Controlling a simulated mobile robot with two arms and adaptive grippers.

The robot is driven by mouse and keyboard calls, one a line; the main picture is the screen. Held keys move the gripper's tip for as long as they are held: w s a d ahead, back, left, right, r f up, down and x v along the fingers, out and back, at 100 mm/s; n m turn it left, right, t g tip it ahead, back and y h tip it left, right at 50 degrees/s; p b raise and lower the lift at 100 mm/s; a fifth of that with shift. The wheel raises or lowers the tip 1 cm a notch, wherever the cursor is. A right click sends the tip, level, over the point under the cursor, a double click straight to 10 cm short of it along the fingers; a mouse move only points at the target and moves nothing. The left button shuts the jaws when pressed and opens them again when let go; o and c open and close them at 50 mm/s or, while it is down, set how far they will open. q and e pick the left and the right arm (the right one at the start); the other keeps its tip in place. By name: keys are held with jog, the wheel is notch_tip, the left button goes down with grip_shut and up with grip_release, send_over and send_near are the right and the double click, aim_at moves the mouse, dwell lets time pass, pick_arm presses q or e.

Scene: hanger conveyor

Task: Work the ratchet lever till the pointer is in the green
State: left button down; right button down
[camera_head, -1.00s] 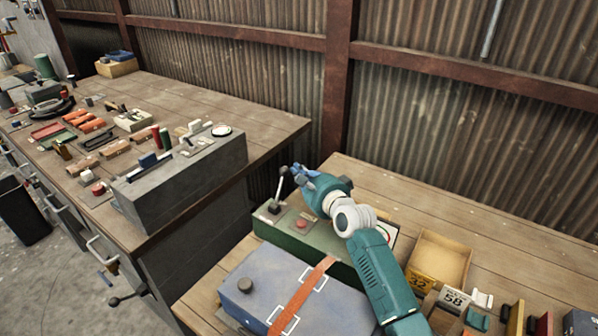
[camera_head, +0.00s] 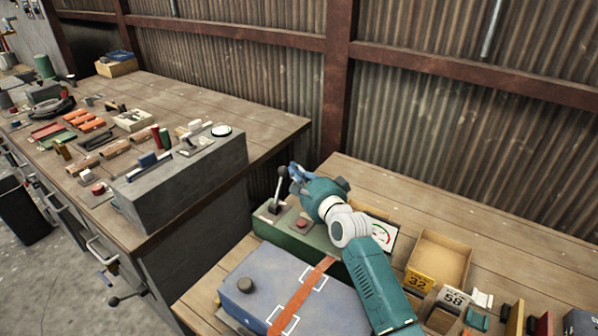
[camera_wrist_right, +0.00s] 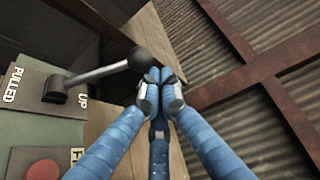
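The ratchet lever (camera_head: 278,190) is a metal rod with a dark ball knob, on top of a green box (camera_head: 291,236). It stands nearly upright, tilted slightly right. My right gripper (camera_head: 293,172) is close to the right of the knob. In the right wrist view, its blue fingers (camera_wrist_right: 159,84) meet at the tips, with the knob (camera_wrist_right: 139,59) just left of them; I cannot tell whether they touch. Nothing shows between the fingers. The gauge (camera_head: 382,235) is a white dial with red and green marks, partly behind my arm; its pointer is too small to read. My left gripper is out of view.
The box has a red button (camera_head: 303,224) and a plate with "PULLED" and "UP" (camera_wrist_right: 44,92) at the lever. A blue-grey case (camera_head: 262,280) with an orange strap lies in front. An open cardboard tray (camera_head: 443,258) is at right. A corrugated wall stands behind.

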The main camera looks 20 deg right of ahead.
jog(key=s+a+r+n+t+p, duration=0.1)
jog(key=s+a+n+t, duration=0.1)
jog(key=s+a+n, duration=0.2)
jog(key=shift+s+a+p, duration=0.35)
jog(key=shift+s+a, duration=1.1)
jog(key=shift+a, duration=1.05)
jog(key=shift+f, duration=0.2)
